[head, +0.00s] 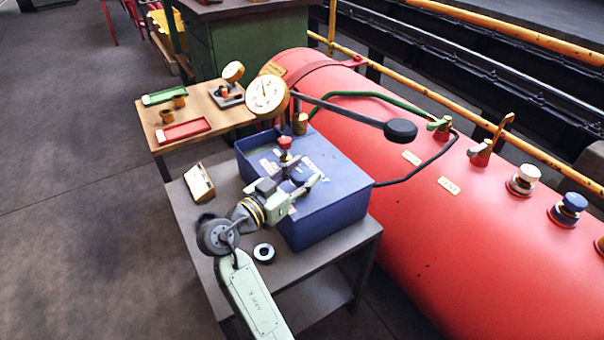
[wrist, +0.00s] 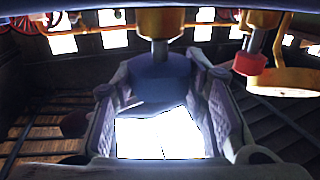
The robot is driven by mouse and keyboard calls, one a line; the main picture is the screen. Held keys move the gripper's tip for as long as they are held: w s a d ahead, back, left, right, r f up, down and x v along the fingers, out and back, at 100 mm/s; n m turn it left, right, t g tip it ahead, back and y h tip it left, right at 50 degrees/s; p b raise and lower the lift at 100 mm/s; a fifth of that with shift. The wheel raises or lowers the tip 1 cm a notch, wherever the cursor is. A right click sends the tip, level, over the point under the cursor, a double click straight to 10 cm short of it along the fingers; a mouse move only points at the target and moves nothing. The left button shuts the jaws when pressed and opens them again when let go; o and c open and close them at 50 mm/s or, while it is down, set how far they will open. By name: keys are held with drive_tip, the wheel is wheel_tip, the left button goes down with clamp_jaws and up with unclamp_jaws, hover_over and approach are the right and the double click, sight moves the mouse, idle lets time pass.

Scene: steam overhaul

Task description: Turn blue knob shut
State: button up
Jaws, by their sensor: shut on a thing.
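A round blue knob (head: 300,174) shows at the top of the blue box (head: 335,205), partly hidden by my gripper (head: 304,187). In the wrist view the blue knob (wrist: 158,72) sits between the two fingers of my gripper (wrist: 165,108), with a brass stem (wrist: 160,22) at it. My gripper is shut on the blue knob. A red knob (head: 285,143) stands just behind my gripper and also shows at the upper right of the wrist view (wrist: 250,64). The knob's turned position cannot be told. Another blue-topped knob (head: 574,202) is on the red tank at the right.
The red tank (head: 450,250) lies close right of the box. A dial gauge (head: 267,95) and a black-ended lever (head: 400,130) rise behind. A dark ring (head: 264,253) and a small white-faced box (head: 199,183) are on the grey table (head: 325,262). Trays stand on the wooden table (head: 222,122).

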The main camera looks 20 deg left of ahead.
drive_tip(key=c, duration=0.5)
drive_tip(key=shift+a+f+m+h+b, duration=0.1)
drive_tip(key=shift+m+h+b, duration=0.3)
drive_tip(key=shift+h+b, duration=0.15)
drive_tip(key=shift+c, duration=0.2)
drive_tip(key=shift+m+g+h, duration=0.4)
drive_tip(key=shift+g+h, duration=0.1)
drive_tip(key=shift+h, duration=0.05)
drive_tip(key=o, duration=1.2)
drive_tip(key=v, duration=1.2)
